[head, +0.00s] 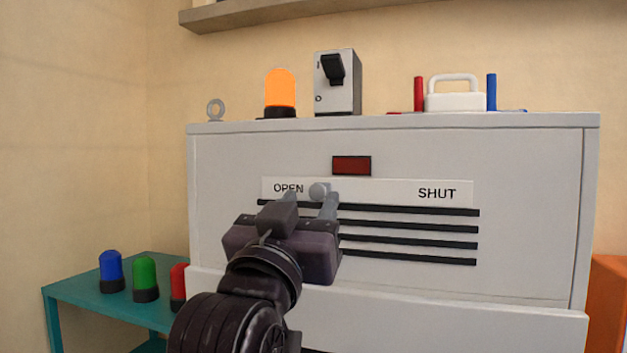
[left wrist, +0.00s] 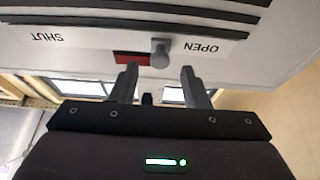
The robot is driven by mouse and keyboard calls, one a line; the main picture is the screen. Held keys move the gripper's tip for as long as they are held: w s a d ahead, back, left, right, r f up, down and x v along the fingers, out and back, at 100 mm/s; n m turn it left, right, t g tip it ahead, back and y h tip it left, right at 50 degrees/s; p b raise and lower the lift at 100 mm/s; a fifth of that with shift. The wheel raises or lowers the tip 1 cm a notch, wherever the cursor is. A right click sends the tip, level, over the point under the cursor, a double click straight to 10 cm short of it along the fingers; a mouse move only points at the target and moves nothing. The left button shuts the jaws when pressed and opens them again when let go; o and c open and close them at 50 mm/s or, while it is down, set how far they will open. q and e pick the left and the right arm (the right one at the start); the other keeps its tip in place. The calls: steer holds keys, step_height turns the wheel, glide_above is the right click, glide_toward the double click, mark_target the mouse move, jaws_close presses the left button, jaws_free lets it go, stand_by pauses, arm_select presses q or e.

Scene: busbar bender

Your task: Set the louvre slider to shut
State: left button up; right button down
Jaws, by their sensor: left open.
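The louvre slider's grey round knob (head: 319,191) sits near the OPEN end of the white label strip (head: 385,191) on the grey cabinet front. The word SHUT is at the strip's right end. My left gripper (head: 311,198) is open, its two fingers reaching up toward the strip just below the knob. In the left wrist view the knob (left wrist: 160,52) appears between and beyond the fingertips of the left gripper (left wrist: 159,72), with no visible contact. That view is upside down, with OPEN at right. My right gripper is not in view.
Dark louvre slots (head: 410,228) run below the strip, and a dark red window (head: 351,165) sits above it. On the cabinet top are an orange beacon (head: 280,90), a switch box (head: 338,85) and a white handle (head: 454,100). Coloured lamps stand on a teal table (head: 75,293) at left.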

mark_target(320, 191)
arm_select(q)
steer(key=shift+p+x, duration=0.55)
steer(key=shift+x, duration=0.9)
jaws_close()
